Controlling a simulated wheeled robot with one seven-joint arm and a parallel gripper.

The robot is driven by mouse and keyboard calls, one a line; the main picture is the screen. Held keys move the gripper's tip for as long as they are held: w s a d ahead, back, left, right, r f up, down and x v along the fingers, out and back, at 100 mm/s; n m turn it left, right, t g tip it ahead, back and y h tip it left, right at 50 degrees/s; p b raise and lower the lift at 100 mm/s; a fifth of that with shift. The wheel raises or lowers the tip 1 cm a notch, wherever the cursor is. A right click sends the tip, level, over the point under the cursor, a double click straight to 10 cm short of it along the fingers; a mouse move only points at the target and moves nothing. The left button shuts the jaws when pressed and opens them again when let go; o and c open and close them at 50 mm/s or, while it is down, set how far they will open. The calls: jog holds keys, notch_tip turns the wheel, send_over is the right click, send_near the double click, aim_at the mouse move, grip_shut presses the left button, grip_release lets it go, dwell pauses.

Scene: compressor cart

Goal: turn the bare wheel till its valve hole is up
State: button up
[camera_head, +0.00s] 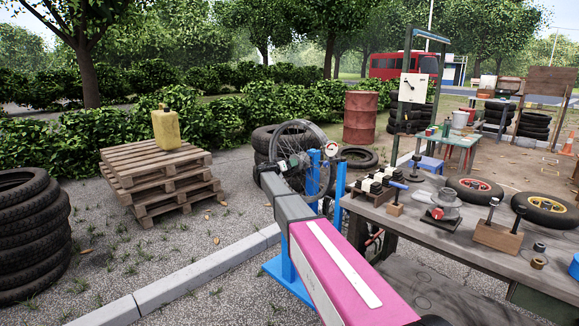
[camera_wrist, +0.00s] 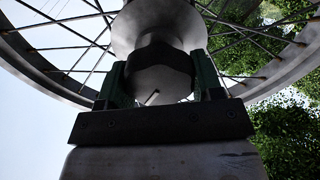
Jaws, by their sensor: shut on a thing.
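The bare wheel (camera_head: 322,136), a spoked rim with no tyre, stands upright in a blue stand (camera_head: 313,178) beyond my arm in the head view. In the wrist view, its pale metal rim (camera_wrist: 285,72) arches at both sides, with thin spokes running to a large grey hub (camera_wrist: 158,25). My gripper (camera_wrist: 158,82) is shut on the dark, knobbed end of the hub, one green-edged finger on each side. In the head view my gripper (camera_head: 290,164) is at the wheel's middle. I cannot make out the valve hole in either view.
A workbench (camera_head: 420,215) with tools and two small wheels stands at the right. Stacked pallets (camera_head: 160,180) carry a yellow can (camera_head: 166,130) at the left. A tyre stack (camera_head: 30,240) is at the far left, and a kerb (camera_head: 180,285) crosses the gravel.

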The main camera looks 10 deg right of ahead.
jog(key=shift+n, duration=1.1)
jog(key=o, duration=1.3)
jog(key=shift+a, duration=0.1)
jog(key=v, duration=1)
jog(key=shift+s+a, duration=0.2)
jog(key=shift+a, duration=0.1)
